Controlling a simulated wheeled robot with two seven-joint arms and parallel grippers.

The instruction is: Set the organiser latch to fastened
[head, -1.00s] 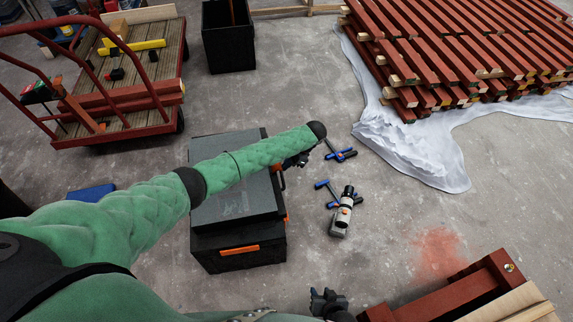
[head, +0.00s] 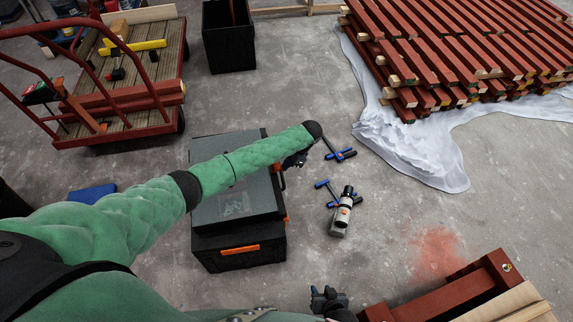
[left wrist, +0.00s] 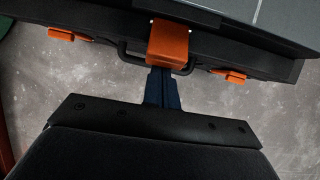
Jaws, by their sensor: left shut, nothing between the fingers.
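The organiser (head: 225,205) is a flat dark grey case lying on a black box with an orange catch. Its orange latch (left wrist: 168,45) sits at the middle of the case edge in the left wrist view, in front of a black handle (left wrist: 130,52). My left gripper (left wrist: 163,88) is shut with nothing held, its dark fingertips at the latch's lower end. I cannot tell whether they touch, or whether the latch is fully closed. In the head view my left gripper (head: 296,160) is beside the case's right edge, partly under my arm. My right gripper (head: 328,298) is low, clear of the organiser.
Smaller orange catches flank the latch, left (left wrist: 70,35) and right (left wrist: 230,76). Blue-handled tools (head: 340,154) and a grey-black bottle-like tool (head: 342,212) lie on the floor to the right. Red battens (head: 460,50) are stacked at the back right. A trolley (head: 125,110) stands back left.

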